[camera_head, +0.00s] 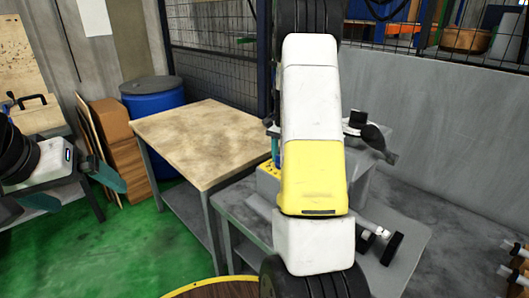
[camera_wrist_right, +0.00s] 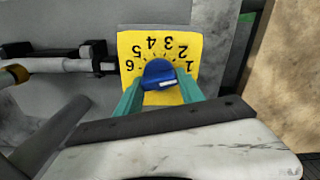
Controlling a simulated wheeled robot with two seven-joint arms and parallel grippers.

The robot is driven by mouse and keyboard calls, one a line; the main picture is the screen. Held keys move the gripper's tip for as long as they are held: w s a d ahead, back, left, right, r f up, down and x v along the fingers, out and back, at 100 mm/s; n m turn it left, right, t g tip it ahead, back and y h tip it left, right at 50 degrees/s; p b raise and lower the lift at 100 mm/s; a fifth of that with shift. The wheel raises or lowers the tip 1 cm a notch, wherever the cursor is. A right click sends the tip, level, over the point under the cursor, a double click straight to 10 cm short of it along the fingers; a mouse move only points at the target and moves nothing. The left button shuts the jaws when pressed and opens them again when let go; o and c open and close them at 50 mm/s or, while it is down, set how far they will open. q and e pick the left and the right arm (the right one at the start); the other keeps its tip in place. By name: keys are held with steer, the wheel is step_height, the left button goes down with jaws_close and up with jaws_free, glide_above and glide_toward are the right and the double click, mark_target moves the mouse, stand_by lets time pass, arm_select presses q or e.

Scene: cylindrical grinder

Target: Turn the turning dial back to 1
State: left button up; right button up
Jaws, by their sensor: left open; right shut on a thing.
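The blue turning dial (camera_wrist_right: 157,72) sits on a yellow plate (camera_wrist_right: 128,42) marked 1 to 6 in the right wrist view. The 1 is at the right, the 6 at the left. The dial's white mark lies on its lower right side; which number it points at is unclear. My right gripper (camera_wrist_right: 160,86) has its teal fingers on either side of the dial, shut on it. In the head view my right arm hides the dial and right gripper. My left gripper (camera_head: 91,198) is open and empty at the far left, away from the machine.
The grey machine table (camera_head: 240,222) stands beside a wood-topped table (camera_head: 200,135), with a blue barrel (camera_head: 152,103) behind. A grey panel (camera_head: 445,125) rises at the right. A rod with black ends (camera_head: 378,237) is on the machine. Green floor is clear at left.

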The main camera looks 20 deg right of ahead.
steer(key=o, duration=1.3)
steer(key=shift+r, duration=3.95)
